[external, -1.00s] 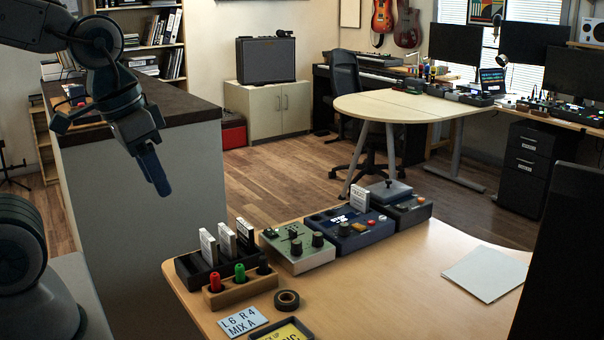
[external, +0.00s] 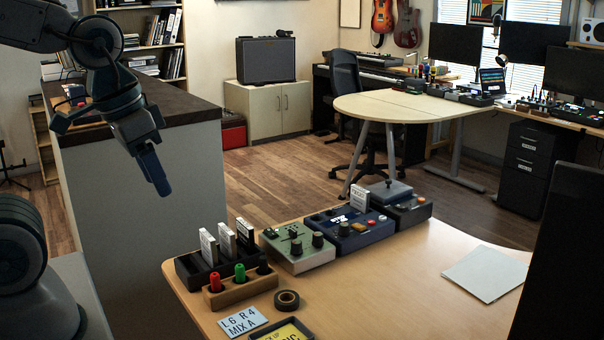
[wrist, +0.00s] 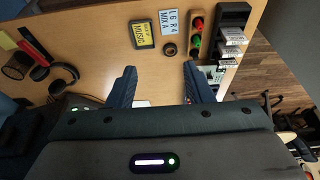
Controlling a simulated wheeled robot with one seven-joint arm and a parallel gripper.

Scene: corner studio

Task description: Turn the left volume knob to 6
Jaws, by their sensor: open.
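The pale green control box (external: 312,258) stands on the near wooden table, with its dark left knob (external: 296,247) and right knob (external: 318,240) on top. The knob settings are too small to read. The card (external: 243,322) beside the black round roll reads "L6 R4 MIX A"; it also shows in the wrist view (wrist: 171,20). My gripper (external: 160,190) hangs in the air left of the table, well away from the knobs. In the wrist view my gripper (wrist: 159,68) is open and empty; the green box (wrist: 217,72) is partly hidden behind the right finger.
A wooden holder (external: 241,292) with red and green plugs and a black rack of cards (external: 187,274) stand left of the green box. A blue box (external: 350,241) adjoins it on the right. The table's front middle is clear around a white sheet (external: 490,274).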

